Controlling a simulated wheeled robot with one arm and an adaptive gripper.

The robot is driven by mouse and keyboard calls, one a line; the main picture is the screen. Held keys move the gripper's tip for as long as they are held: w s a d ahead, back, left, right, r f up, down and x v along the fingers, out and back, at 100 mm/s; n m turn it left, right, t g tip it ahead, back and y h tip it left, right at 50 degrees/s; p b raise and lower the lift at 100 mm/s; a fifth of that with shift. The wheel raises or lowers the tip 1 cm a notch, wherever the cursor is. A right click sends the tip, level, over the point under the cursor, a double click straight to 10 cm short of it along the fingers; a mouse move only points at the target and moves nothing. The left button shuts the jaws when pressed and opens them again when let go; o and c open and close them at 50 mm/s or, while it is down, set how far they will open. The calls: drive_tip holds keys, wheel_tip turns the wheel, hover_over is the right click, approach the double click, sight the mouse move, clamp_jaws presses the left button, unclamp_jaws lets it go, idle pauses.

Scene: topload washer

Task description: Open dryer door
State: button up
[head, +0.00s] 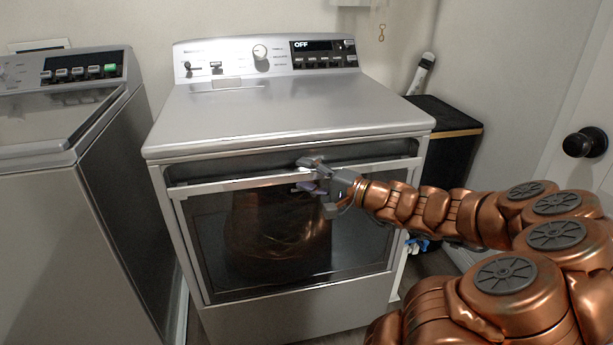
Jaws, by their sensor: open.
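The dryer (290,105) stands in the middle of the head view, silver with a dark display reading OFF. Its front door (215,240) has a dark glass window and a light top rail (235,183). A dark gap runs above that rail; I cannot tell whether it is a recess or the door standing slightly ajar. My gripper (307,176) is open at the rail, right of its middle. One finger shows at the upper side of the rail and the other lower, in front of the glass. Contact with the rail is unclear.
A washer (60,135) with a glass lid stands to the left, with a narrow gap between the machines. A black box (447,135) with a bottle (422,73) stands right of the dryer. A white door with a black knob (584,142) is at the far right.

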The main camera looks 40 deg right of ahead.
clamp_jaws()
idle(0.4)
